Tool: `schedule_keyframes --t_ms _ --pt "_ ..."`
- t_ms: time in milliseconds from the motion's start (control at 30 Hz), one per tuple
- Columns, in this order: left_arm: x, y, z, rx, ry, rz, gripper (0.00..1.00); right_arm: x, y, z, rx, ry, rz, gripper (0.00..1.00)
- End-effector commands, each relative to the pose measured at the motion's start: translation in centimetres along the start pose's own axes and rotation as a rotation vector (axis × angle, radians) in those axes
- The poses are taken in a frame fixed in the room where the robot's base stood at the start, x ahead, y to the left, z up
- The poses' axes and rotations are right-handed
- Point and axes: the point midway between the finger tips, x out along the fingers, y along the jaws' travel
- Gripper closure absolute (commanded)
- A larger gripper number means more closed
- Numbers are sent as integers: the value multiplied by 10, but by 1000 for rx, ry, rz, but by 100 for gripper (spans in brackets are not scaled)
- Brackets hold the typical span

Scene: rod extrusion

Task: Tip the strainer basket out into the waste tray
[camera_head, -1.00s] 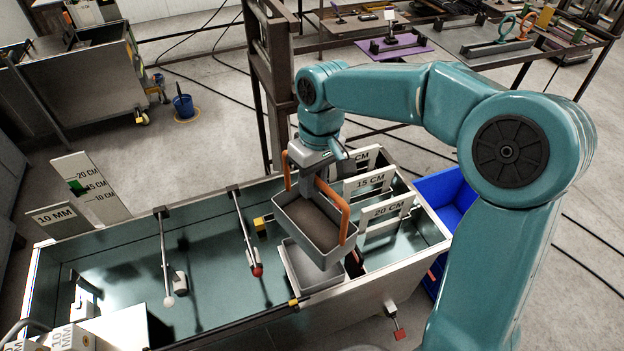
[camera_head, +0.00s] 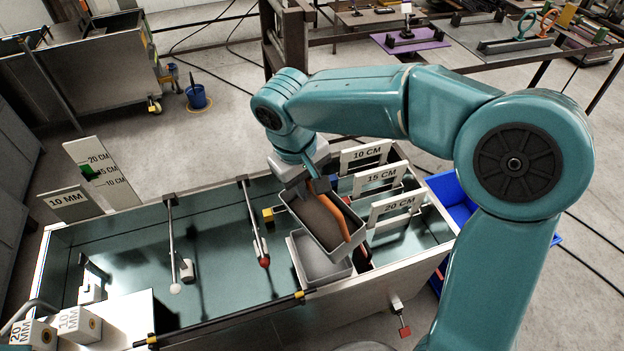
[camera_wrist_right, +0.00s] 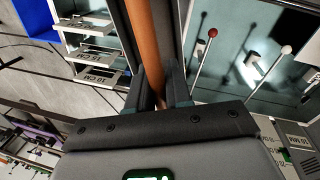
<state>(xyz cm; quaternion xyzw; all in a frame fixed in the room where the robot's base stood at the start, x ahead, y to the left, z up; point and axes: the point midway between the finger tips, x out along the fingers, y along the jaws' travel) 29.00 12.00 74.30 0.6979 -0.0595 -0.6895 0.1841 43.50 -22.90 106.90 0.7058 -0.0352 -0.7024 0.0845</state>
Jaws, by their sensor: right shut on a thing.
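In the right wrist view the gripper (camera_wrist_right: 160,98) is shut on an orange handle bar (camera_wrist_right: 142,40). The basket is held tilted over a light grey tray (camera_head: 318,268), probably the waste tray, set in the trough. The basket's underside and the far part of the tray are hidden. Whether anything has fallen into the tray cannot be told. My left gripper is not in view.
Upright slotted plates marked 10, 15 and 20 CM (camera_head: 394,207) stand right of the basket. Levers with a red knob (camera_head: 265,262) and a white knob (camera_head: 175,288) stand to the left. A blue bin (camera_head: 455,212) is beyond the trough's right end.

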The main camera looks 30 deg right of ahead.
Motion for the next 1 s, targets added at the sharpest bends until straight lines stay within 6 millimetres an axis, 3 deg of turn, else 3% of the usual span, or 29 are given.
schedule_keyframes --t_ms 167,567,1000 --pt "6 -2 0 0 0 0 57 2 -13 -1 -3 2 89 100" --pt "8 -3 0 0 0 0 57 2 -16 0 0 2 121 100" --pt "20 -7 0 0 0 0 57 9 -41 -1 1 4 311 100"
